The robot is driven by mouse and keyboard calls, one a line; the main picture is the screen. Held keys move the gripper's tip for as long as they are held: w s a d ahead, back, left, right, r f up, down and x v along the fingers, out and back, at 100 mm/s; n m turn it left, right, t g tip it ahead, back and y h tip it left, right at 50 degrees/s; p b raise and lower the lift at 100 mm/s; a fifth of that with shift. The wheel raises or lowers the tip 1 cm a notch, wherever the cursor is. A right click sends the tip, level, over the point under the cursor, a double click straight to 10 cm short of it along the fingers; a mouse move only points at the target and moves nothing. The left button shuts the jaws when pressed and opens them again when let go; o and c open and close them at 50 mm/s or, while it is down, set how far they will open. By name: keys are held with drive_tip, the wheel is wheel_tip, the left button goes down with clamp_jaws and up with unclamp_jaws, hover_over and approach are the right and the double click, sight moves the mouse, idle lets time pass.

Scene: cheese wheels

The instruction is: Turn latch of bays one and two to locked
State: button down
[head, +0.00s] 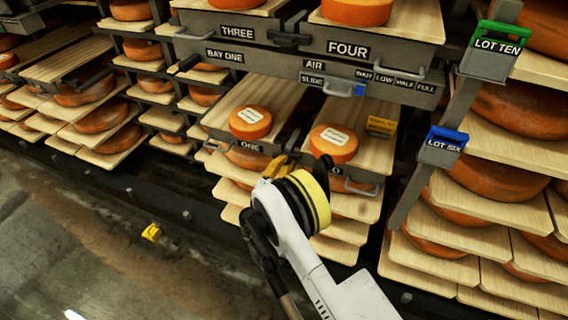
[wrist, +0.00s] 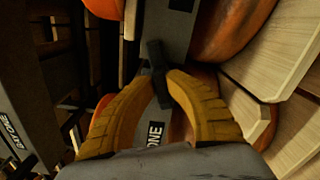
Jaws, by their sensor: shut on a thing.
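The bay one drawer front carries a ONE label (head: 250,147), also readable between my fingers in the wrist view (wrist: 155,135). My gripper (head: 275,166) has yellow fingers and is at the right end of that front. In the wrist view my gripper (wrist: 165,82) is shut on a dark bar-shaped latch (wrist: 155,53), its fingertips on both sides of it. In the head view this latch is mostly hidden by my fingers.
Cheese wheels with white labels sit on the left board (head: 250,122) and right board (head: 333,142). Above is a grey panel with a blue-tipped AIR slider (head: 360,89). A post with LOT SIX (head: 442,146) stands at right. The floor at left is mostly clear.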

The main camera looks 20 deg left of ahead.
drive_tip(key=shift+m, duration=2)
drive_tip(key=shift+f, duration=0.1)
drive_tip(key=c, duration=1.4)
unclamp_jaws()
